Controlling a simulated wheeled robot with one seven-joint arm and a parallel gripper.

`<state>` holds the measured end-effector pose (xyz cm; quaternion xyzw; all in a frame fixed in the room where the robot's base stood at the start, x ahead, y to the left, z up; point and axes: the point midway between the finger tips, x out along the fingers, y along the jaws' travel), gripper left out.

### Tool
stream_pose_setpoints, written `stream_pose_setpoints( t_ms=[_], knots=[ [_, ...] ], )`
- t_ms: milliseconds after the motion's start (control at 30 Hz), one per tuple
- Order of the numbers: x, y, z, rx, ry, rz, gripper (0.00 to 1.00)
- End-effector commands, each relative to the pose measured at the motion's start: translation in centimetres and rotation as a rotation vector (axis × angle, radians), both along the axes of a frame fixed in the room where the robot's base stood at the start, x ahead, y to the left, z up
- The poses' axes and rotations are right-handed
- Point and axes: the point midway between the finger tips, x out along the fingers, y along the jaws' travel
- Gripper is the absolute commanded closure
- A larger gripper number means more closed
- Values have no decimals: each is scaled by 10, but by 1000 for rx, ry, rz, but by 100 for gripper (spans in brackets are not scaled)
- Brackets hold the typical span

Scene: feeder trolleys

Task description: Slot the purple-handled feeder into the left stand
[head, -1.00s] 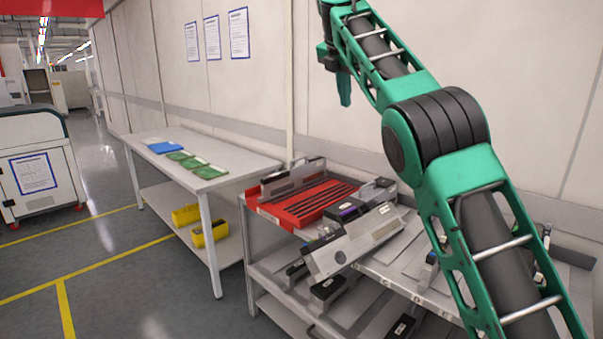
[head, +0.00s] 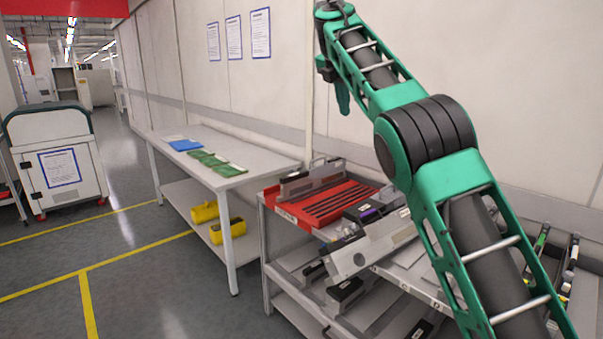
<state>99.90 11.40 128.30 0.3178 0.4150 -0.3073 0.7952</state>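A red slotted stand (head: 283,212) sits on the left end of the grey trolley. One grey feeder (head: 310,178) stands upright along its back left side; the dark slots beside it look empty. A dark feeder end with a purple patch (head: 368,214) shows just right of the red stand, partly hidden by a large light-grey feeder (head: 368,248) lying tilted in front of it. My gripper (head: 342,95) hangs from the raised green arm, high above and behind the trolley, apart from all feeders. Its fingers are seen edge-on, so their opening is unclear.
My arm hides much of the trolley's right part, where more feeders (head: 568,265) stand. Dark-ended feeders lie on the lower shelf (head: 300,312). A table (head: 232,182) with green boards (head: 213,161) and yellow bins (head: 226,232) below stands left.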

Motion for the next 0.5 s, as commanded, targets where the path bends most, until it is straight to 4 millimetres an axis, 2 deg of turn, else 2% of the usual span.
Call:
stream_pose_setpoints(
  t_ms=[500],
  knots=[
    [1,-19,4,1,0,-12,100]
  ],
)
